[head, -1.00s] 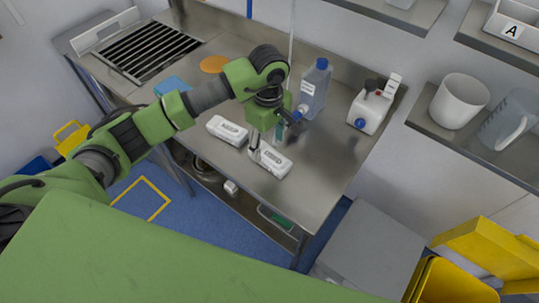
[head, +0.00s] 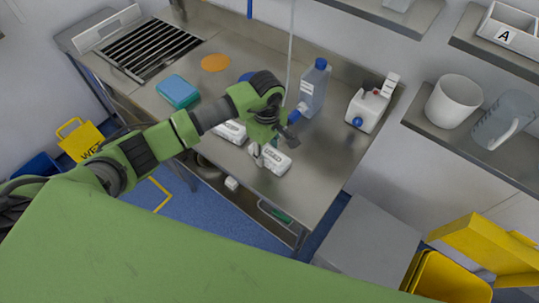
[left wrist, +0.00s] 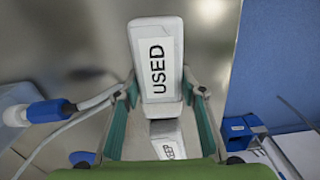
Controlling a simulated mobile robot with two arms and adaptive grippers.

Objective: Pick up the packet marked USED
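The white packet marked USED (head: 276,161) lies on the steel table near its front edge. In the left wrist view the packet (left wrist: 157,62) shows its label in black capitals. My left gripper (head: 262,155) is down at the packet. In the left wrist view its fingertips (left wrist: 159,90) stand one on each side of the packet's near end, very close to its edges. I cannot tell whether they press on it. A smaller white patch with similar lettering shows between the fingers below. My right gripper is in neither view.
Another white packet (head: 231,131) lies to the left, partly behind my arm. A blue-capped bottle (head: 313,90) and a white device (head: 370,106) stand behind to the right. A blue sponge-like block (head: 178,91) and an orange disc (head: 215,62) lie at the left.

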